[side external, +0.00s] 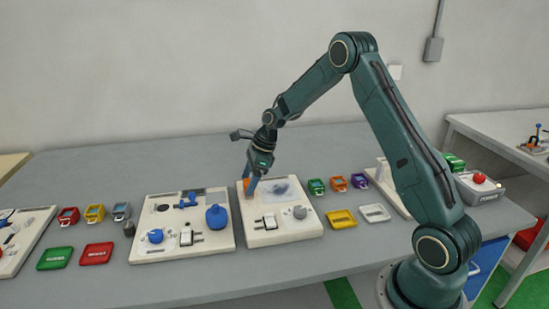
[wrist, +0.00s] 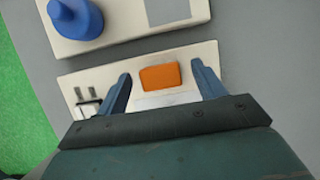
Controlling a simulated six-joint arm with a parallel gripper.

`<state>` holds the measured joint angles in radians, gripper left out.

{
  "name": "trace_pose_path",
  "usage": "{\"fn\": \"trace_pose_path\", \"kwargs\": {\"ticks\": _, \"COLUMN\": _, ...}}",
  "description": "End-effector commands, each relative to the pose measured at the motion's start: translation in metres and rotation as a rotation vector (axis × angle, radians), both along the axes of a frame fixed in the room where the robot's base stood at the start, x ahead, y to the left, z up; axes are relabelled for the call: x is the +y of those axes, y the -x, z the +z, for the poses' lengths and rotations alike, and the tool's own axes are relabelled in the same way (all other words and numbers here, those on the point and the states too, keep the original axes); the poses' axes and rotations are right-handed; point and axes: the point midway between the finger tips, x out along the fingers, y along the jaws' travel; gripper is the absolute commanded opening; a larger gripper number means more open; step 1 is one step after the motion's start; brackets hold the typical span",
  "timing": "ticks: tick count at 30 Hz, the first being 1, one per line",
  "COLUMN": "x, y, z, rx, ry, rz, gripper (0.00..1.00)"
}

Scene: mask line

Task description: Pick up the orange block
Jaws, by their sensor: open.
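The orange block (wrist: 160,77) lies on a white board (wrist: 76,66) in the wrist view. My gripper (wrist: 165,80) is open, with one blue finger on each side of the block and apart from it. In the side external view my gripper (side external: 251,185) points down over the back left part of the same board (side external: 290,232). The orange block (side external: 246,184) is mostly hidden behind the fingers there.
A second white board (side external: 205,247) with a blue bulb-shaped piece (side external: 216,217) stands to the left. A plug-like piece (side external: 266,223) and a grey knob (side external: 300,212) sit on the block's board. Small coloured bins and a yellow tray (side external: 341,219) lie to the right.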

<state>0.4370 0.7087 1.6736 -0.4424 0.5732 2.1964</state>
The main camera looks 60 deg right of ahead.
Motion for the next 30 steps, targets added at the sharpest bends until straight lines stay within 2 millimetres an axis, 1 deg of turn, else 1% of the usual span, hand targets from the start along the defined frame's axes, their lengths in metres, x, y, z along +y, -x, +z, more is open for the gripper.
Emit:
{"fn": "trace_pose_path", "kwargs": {"ticks": 1, "x": 0.0017, "y": -0.0014, "z": -0.0045, "rx": 0.000, "ry": 0.000, "rz": 0.001, "gripper": 0.69}}
{"fn": "trace_pose_path", "kwargs": {"ticks": 5, "x": 0.0030, "y": -0.0031, "z": -0.0098, "rx": -0.001, "ry": 0.001, "rz": 0.001, "gripper": 0.69}}
{"fn": "trace_pose_path", "kwargs": {"ticks": 19, "x": 0.0028, "y": -0.0032, "z": -0.0097, "rx": -0.002, "ry": 0.002, "rz": 0.000, "gripper": 0.69}}
{"fn": "trace_pose_path", "kwargs": {"ticks": 20, "x": 0.0028, "y": -0.0032, "z": -0.0097, "rx": -0.002, "ry": 0.002, "rz": 0.000, "gripper": 0.67}}
{"fn": "trace_pose_path", "kwargs": {"ticks": 21, "x": 0.0029, "y": -0.0033, "z": -0.0097, "rx": -0.002, "ry": 0.002, "rz": 0.000, "gripper": 0.59}}
{"fn": "trace_pose_path", "kwargs": {"ticks": 27, "x": 0.0028, "y": -0.0032, "z": -0.0097, "rx": -0.001, "ry": 0.001, "rz": 0.000, "gripper": 0.21}}
{"fn": "trace_pose_path", "kwargs": {"ticks": 30, "x": 0.0028, "y": -0.0032, "z": -0.0096, "rx": -0.002, "ry": 0.002, "rz": 0.000, "gripper": 0.21}}
